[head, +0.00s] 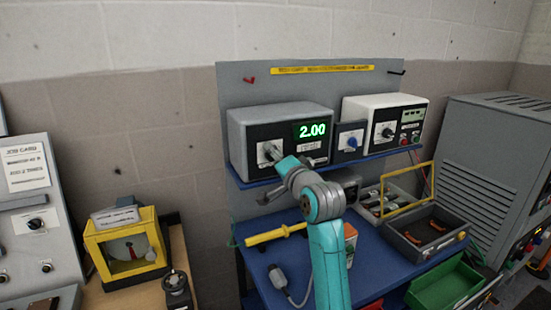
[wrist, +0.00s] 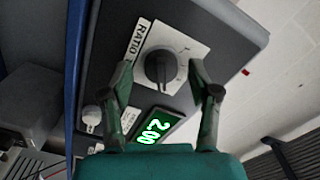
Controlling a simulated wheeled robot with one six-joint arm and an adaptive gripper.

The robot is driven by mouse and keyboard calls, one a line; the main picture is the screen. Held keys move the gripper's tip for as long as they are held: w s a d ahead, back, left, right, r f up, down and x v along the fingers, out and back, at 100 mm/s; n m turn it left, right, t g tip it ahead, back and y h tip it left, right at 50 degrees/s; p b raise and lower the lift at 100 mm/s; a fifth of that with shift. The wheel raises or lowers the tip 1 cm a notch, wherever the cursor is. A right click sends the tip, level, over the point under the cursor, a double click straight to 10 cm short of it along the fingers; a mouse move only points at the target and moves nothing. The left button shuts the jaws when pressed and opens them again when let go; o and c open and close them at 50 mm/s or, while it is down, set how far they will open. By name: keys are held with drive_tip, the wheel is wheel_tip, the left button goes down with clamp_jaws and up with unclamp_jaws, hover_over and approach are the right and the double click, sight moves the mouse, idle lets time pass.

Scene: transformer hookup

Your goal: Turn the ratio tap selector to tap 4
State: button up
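The ratio tap selector is a black round knob (wrist: 158,68) on a white plate labelled RATIO, on the front of a grey instrument box (head: 262,118). Its white plate (head: 268,150) shows in the head view, with my gripper (head: 282,164) in front of part of it. In the wrist view my gripper (wrist: 160,70) is open, one finger on each side of the knob, with gaps visible between fingers and knob. The green display (head: 312,130) reads 2.00; it also shows in the wrist view (wrist: 152,131). The tap numbers are too small to read.
A small blue-faced unit (head: 350,138) and a white instrument (head: 388,122) stand to the right on the blue shelf (head: 330,165). Below, the blue bench holds a yellow-handled tool (head: 275,235) and a dark tray (head: 428,235). A small white knob (wrist: 92,115) sits near the selector.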

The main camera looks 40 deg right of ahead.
drive_tip(key=v, duration=1.2)
idle(0.5)
drive_tip(key=s+a+f+n+y, duration=0.15)
drive_tip(key=s+a+f, duration=0.3)
drive_tip(key=f, duration=0.45)
drive_tip(key=s+a+f+n+g, duration=0.1)
drive_tip(key=s+a+f+n, duration=0.2)
drive_tip(key=a+f, duration=0.35)
drive_tip(key=s+a+f+n, duration=0.2)
drive_tip(key=s+a+f, duration=0.15)
drive_tip(key=f, duration=0.65)
drive_tip(key=s+a+f+n+y, duration=0.1)
drive_tip(key=s+a+f+n, duration=0.1)
drive_tip(key=s, duration=0.7)
drive_tip(key=s+a+f+n+g+y, duration=0.1)
drive_tip(key=s+a+n, duration=0.3)
drive_tip(key=s, duration=0.5)
drive_tip(key=s+a+f+n+y, duration=0.1)
drive_tip(key=s+a+f+n, duration=0.2)
drive_tip(key=s, duration=0.6)
drive_tip(key=shift+s+g, duration=0.25)
drive_tip(key=shift+g, duration=0.05)
drive_tip(key=shift+f+y, duration=0.15)
drive_tip(key=shift+y, duration=0.1)
